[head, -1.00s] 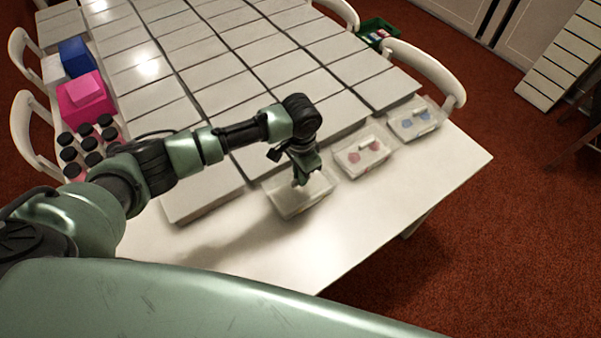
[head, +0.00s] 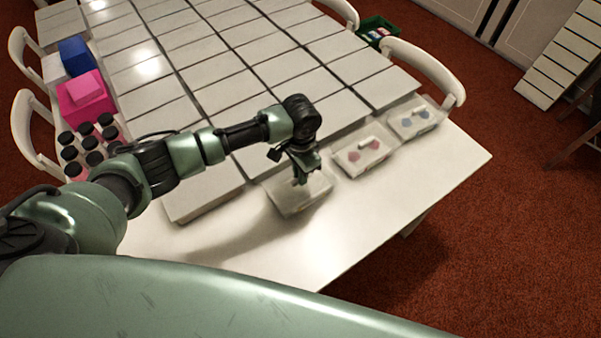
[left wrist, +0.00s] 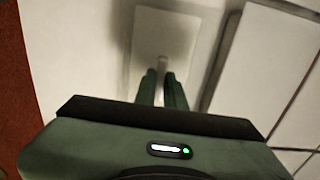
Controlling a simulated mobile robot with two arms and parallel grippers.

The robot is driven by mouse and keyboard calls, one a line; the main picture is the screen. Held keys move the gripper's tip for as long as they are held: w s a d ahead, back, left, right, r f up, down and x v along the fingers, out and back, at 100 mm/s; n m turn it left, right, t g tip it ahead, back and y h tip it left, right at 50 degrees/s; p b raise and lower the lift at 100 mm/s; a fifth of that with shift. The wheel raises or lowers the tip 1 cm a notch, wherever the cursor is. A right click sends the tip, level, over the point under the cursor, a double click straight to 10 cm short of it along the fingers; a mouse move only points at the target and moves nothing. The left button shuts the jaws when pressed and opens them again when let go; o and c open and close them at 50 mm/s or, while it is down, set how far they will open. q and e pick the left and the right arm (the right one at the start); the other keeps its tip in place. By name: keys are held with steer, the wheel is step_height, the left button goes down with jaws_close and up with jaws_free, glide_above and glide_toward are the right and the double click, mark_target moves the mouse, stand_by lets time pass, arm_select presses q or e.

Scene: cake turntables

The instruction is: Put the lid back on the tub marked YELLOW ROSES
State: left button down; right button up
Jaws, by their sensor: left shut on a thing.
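My left gripper (head: 300,179) is over the nearest of the clear tubs (head: 287,208) in a row on the table. It is shut on the small pale handle (left wrist: 162,63) of a flat whitish lid (left wrist: 146,45). The lid lies level at the top of that tub; I cannot tell whether it rests on the rim or hangs just above it. The tub's marking is not readable, and the gripper and lid hide most of its contents. My right gripper is in neither view.
A lidded tub with pink-red shapes (head: 362,157) and one with blue shapes (head: 413,123) stand to the right. Pale flat boxes (head: 206,199) fill the table behind. Black-capped bottles (head: 66,138) and a pink box (head: 84,101) are at left. The table's front (head: 330,242) is clear.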

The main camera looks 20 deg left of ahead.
arm_select(q)
steer(key=shift+f+p, duration=0.15)
steer(key=shift+p, duration=0.15)
stand_by(0.4)
stand_by(0.3)
steer(key=c, duration=0.9)
jaws_free()
steer(key=shift+r+p, duration=3.55)
steer(key=shift+p, duration=0.4)
jaws_close()
